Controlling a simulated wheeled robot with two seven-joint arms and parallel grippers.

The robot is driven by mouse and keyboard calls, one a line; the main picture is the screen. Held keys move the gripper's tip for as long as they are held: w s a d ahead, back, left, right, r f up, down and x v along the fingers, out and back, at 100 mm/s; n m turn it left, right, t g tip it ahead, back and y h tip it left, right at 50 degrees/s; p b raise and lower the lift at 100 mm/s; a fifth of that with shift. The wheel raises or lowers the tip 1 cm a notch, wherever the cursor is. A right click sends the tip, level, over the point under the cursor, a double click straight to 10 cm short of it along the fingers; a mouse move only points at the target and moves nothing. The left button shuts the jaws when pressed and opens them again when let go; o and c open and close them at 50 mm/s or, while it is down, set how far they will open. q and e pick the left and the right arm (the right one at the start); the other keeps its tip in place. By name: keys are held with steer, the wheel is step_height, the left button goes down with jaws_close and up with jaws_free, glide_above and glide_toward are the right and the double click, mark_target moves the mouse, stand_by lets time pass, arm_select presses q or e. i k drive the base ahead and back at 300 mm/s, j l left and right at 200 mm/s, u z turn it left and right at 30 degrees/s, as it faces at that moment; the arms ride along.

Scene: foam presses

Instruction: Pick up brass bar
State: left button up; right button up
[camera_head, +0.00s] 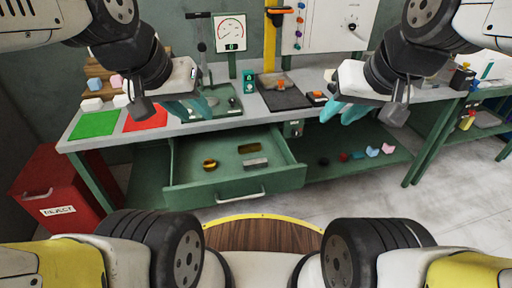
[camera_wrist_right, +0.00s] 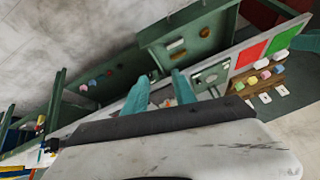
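The brass bar (camera_head: 249,148) is a dull yellow-brown block lying in the open green drawer (camera_head: 190,182), toward its back. A grey bar (camera_head: 255,162) lies just in front of it and a yellow ring-like piece (camera_head: 209,164) lies to its left. My left gripper (camera_head: 194,108) has teal fingers spread apart, above the bench's front left. My right gripper (camera_head: 345,111) is open and empty above the bench's front, right of the drawer. Its spread fingers also show in the right wrist view (camera_wrist_right: 160,92). Both grippers are well clear of the bar.
The bench (camera_head: 110,137) carries a green mat (camera_head: 95,124), a red mat (camera_head: 146,118) and a dark plate (camera_head: 284,97). A red reject bin (camera_head: 62,185) stands at left. Several small coloured pieces lie on the lower shelf (camera_head: 335,170). The space above the drawer is clear.

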mark_target(246, 148)
steer(key=i+j, duration=0.15)
steer(key=j, duration=0.25)
steer(key=i+j+z, duration=0.15)
steer(key=j, duration=0.3)
steer(key=i+j, duration=0.1)
steer(key=j, duration=0.35)
steer(key=l+z, duration=0.05)
